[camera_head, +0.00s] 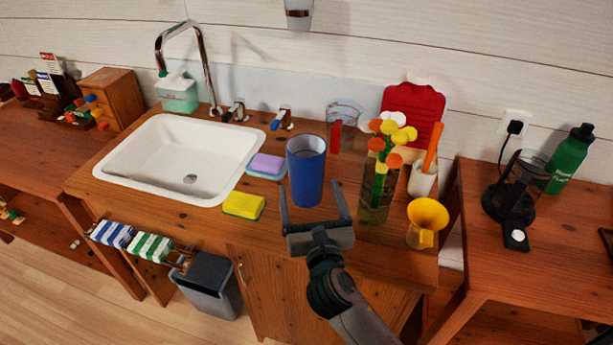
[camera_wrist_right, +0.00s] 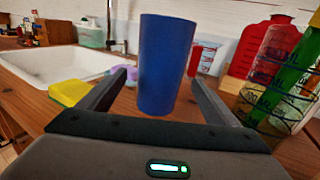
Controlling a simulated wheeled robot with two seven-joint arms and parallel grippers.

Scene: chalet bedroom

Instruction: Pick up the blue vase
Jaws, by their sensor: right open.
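The blue vase (camera_head: 306,172) is a plain upright cylinder on the wooden counter, right of the sink. In the right wrist view the blue vase (camera_wrist_right: 166,65) stands upright in the middle, straight ahead between the fingers. My right gripper (camera_head: 313,195) is open and empty, low at the near side of the vase, with one finger toward each side of it. In the right wrist view the right gripper (camera_wrist_right: 158,88) shows both fingers apart, with no visible contact on the vase. My left gripper is not in view.
A glass vase with colourful flowers (camera_head: 376,190) stands close right of the right gripper. A yellow funnel (camera_head: 428,214) is farther right. A yellow sponge (camera_head: 244,205) and purple soap (camera_head: 267,164) lie left, beside the white sink (camera_head: 150,190).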

